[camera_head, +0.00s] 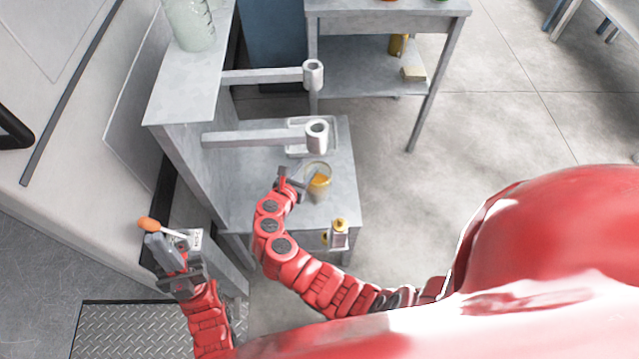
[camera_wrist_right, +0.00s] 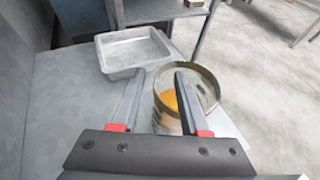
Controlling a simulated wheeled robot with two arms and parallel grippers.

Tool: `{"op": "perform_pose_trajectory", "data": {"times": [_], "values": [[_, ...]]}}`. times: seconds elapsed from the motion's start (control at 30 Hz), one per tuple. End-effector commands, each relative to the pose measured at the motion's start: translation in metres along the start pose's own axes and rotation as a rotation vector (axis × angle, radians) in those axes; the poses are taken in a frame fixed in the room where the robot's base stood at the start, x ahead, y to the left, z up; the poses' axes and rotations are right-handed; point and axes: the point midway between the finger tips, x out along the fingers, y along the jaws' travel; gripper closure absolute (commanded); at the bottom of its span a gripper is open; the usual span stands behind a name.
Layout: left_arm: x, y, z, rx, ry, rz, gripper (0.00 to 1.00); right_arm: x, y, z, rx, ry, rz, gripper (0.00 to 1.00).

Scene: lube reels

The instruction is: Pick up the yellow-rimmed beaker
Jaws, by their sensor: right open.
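The yellow-rimmed beaker (camera_head: 319,182) stands on a grey shelf, with amber contents low inside. In the right wrist view the beaker (camera_wrist_right: 207,88) is right of centre, its rim facing up. My right gripper (camera_head: 287,181) is just left of the beaker in the head view, open. In the wrist view my right gripper (camera_wrist_right: 158,75) has its right finger overlapping the beaker and its left finger clear of it. I cannot tell whether the finger touches the glass. My left gripper (camera_head: 170,242) is low at the left, by an orange-handled tool (camera_head: 150,225); its grip is unclear.
A shallow metal tray (camera_wrist_right: 132,53) lies behind the beaker. Two grey arms with ring ends (camera_head: 316,132) reach out above the shelf. A small yellow-capped bottle (camera_head: 339,232) is at the shelf's front edge. A large glass vessel (camera_head: 190,24) stands on the upper surface.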

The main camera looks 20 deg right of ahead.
Motion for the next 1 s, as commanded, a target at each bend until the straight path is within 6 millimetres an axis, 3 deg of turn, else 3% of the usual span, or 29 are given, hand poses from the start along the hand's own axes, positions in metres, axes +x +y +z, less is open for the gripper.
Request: {"op": "perform_pose_trajectory", "data": {"times": [0.07,0.3,1.0], "values": [[0.0003,0.0000,0.0000,0.000,0.000,0.000,1.00,-0.0001,0.0000,0.0003,0.000,0.000,0.000,0.59],[0.0003,0.0000,0.0000,0.000,0.000,0.000,1.00,0.0000,0.0000,0.0001,0.000,0.000,0.000,1.00],[0.0002,0.0000,0.0001,0.000,0.000,0.000,1.00,0.0000,0.0001,-0.0003,0.000,0.001,0.000,1.00]]}}
